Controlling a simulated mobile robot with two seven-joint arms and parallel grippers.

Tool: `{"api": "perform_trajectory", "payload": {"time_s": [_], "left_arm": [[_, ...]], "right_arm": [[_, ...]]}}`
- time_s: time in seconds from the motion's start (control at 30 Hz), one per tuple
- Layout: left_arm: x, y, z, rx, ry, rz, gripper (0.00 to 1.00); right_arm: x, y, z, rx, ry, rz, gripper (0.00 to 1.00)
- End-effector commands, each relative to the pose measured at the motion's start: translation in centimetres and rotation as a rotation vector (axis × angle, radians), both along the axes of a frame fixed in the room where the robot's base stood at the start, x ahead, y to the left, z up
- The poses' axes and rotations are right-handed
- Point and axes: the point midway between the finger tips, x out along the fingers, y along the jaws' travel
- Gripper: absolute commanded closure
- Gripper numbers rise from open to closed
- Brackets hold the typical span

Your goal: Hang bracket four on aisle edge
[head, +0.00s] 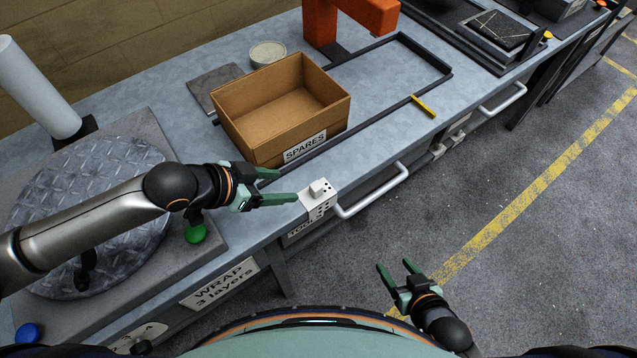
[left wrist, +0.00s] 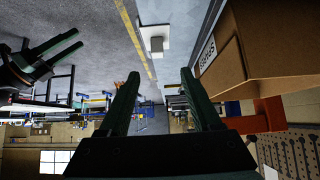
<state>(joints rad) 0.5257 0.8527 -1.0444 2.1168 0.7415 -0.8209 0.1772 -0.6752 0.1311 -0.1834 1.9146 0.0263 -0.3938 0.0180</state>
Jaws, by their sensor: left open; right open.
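A white bracket (head: 317,197) with a small raised block and dark dots sits on the bench's aisle-side edge. Its front face hangs down over the edge, above a partly covered label. My left gripper (head: 286,186) is open just to the left of the bracket, with one fingertip close to it. In the left wrist view the bracket (left wrist: 155,38) lies beyond the two open fingertips (left wrist: 159,79), apart from them. I cannot read a number on it. My right gripper (head: 396,274) is open and empty over the floor, and also shows in the left wrist view (left wrist: 65,48).
A cardboard SPARES box (head: 240,128) stands on the bench (head: 372,122) behind the left gripper. A silver rail (head: 375,190) runs along the front beside the bracket. A round turntable (head: 95,205) and a green button (head: 195,233) are at left. The aisle floor (head: 480,190) is clear.

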Motion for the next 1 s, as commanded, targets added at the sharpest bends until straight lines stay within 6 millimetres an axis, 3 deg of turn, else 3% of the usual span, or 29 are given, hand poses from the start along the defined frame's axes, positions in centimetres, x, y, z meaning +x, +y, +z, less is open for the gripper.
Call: {"api": "perform_trajectory", "payload": {"time_s": [0.3,1.0], "left_arm": [[2.1,-3.0,-3.7,0.003,0.003,-0.001,0.35],[4.7,-7.2,-8.5,0.002,0.0,-0.001,0.35]], "right_arm": [[-0.4,0.1,-0.4,0.001,0.007,0.001,0.36],[-0.3,0.0,-0.4,0.001,0.007,0.001,0.36]]}}
